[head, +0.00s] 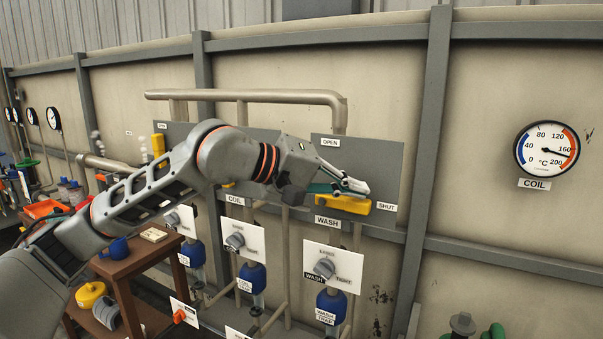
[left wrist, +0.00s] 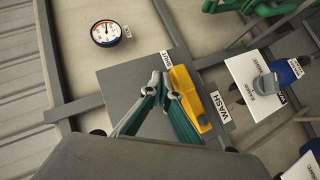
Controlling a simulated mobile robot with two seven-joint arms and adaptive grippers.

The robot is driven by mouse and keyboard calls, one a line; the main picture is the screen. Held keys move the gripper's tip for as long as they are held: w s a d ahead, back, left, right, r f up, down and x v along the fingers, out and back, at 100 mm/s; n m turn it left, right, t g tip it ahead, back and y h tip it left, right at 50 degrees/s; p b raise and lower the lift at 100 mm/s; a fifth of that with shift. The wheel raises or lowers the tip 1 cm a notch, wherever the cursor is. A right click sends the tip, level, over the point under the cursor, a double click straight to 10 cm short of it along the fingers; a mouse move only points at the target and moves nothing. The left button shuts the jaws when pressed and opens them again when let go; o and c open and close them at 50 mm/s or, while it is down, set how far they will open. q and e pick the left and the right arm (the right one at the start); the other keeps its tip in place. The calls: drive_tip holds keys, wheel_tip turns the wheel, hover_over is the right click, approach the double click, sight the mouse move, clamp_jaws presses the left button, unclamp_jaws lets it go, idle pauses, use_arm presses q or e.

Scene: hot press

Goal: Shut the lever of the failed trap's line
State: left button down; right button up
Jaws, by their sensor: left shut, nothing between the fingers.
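The yellow lever (head: 343,204) on the grey WASH panel (head: 385,163) lies level, its end toward the SHUT label (head: 387,207). My left gripper (head: 360,188) is shut and empty, its fingertips right at the lever's upper side; I cannot tell whether they touch. In the left wrist view, the gripper (left wrist: 164,92) is beside the yellow lever (left wrist: 188,95). Another yellow lever (head: 158,145) stands upright on a panel farther left. The COIL lever is mostly hidden behind my left arm. My right gripper is not in view.
A COIL dial (head: 547,148) hangs at the right. Below the panels are knob plates (head: 326,262) and blue-topped traps (head: 331,305). A brown stand (head: 130,262) with a blue mug (head: 115,248) is under my left arm. Pale puffs (head: 95,143) show at the far left.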

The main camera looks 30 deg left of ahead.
use_arm(q)
drive_tip(key=shift+d+f, duration=0.15)
drive_tip(key=shift+f, duration=0.05)
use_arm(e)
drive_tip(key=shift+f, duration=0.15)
use_arm(q)
drive_tip(key=shift+r, duration=0.1)
idle(0.3)
wheel_tip(320, 180, up, 5)
drive_tip(key=p, duration=0.3)
drive_tip(key=shift+s, duration=0.1)
drive_tip(key=s+r+b, duration=0.1)
drive_tip(key=s+r, duration=0.5)
drive_tip(key=s, duration=0.1)
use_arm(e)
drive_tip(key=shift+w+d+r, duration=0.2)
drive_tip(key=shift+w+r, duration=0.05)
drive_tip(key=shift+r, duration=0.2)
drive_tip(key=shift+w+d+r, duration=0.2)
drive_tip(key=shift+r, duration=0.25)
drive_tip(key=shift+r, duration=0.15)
